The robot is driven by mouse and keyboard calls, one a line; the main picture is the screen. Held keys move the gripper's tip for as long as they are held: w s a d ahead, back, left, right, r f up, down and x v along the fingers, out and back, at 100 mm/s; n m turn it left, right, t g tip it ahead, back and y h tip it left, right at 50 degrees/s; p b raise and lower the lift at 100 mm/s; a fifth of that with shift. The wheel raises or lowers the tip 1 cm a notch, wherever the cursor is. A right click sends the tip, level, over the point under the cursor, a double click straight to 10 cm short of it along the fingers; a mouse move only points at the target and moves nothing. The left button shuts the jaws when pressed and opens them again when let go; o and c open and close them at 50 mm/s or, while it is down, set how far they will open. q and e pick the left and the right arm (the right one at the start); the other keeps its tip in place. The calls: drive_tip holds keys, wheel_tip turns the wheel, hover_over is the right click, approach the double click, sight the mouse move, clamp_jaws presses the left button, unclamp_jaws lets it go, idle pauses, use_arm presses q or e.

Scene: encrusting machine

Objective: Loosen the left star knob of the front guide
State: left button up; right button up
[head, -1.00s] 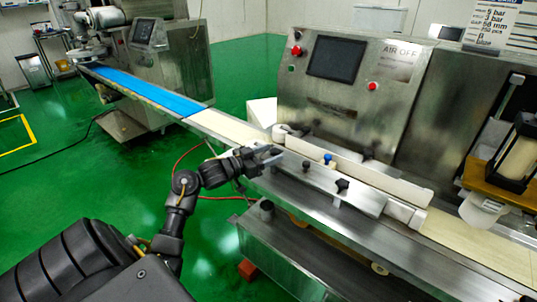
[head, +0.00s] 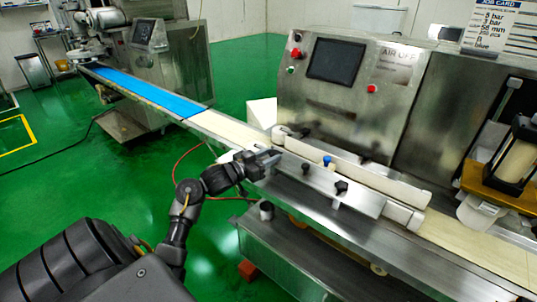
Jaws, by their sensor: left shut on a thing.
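The front guide (head: 358,200) is a long metal plate along the near side of the conveyor. A black star knob (head: 341,187) is on its right part, and a smaller dark knob (head: 306,168) is on its face nearer the middle. My left gripper (head: 271,158) is at the guide's left end, shut on the left star knob, which the fingers hide. My right gripper is not in view.
A blue knob (head: 327,160) stands just behind the guide. The machine's panel with a dark screen (head: 337,60) rises behind. A dark knob (head: 266,208) sits on the lower frame. A blue belt (head: 150,93) runs to the back left. Green floor is open at left.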

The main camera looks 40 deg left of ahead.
use_arm(q)
drive_tip(key=shift+d+r+n+y+p, duration=0.15)
drive_tip(key=shift+d+n+y+p, duration=0.1)
drive_tip(key=shift+n+y+p, duration=0.15)
drive_tip(key=n+y, duration=0.1)
drive_tip(key=y, duration=0.2)
drive_tip(key=shift+d+n+p, duration=0.15)
drive_tip(key=shift+n+p, duration=0.15)
drive_tip(key=shift+p, duration=0.1)
drive_tip(key=n+y, duration=0.2)
drive_tip(key=y, duration=0.1)
drive_tip(key=shift+d+y, duration=0.3)
drive_tip(key=n+g+y+p, duration=0.1)
drive_tip(key=n+y, duration=0.1)
drive_tip(key=y, duration=0.1)
drive_tip(key=shift+w+d+n, duration=0.1)
drive_tip(key=shift+d+n, duration=0.05)
drive_tip(key=shift+n, duration=0.25)
drive_tip(key=shift+n+g+y, duration=0.3)
drive_tip(key=shift+g+y, duration=0.1)
drive_tip(key=shift+y, duration=0.6)
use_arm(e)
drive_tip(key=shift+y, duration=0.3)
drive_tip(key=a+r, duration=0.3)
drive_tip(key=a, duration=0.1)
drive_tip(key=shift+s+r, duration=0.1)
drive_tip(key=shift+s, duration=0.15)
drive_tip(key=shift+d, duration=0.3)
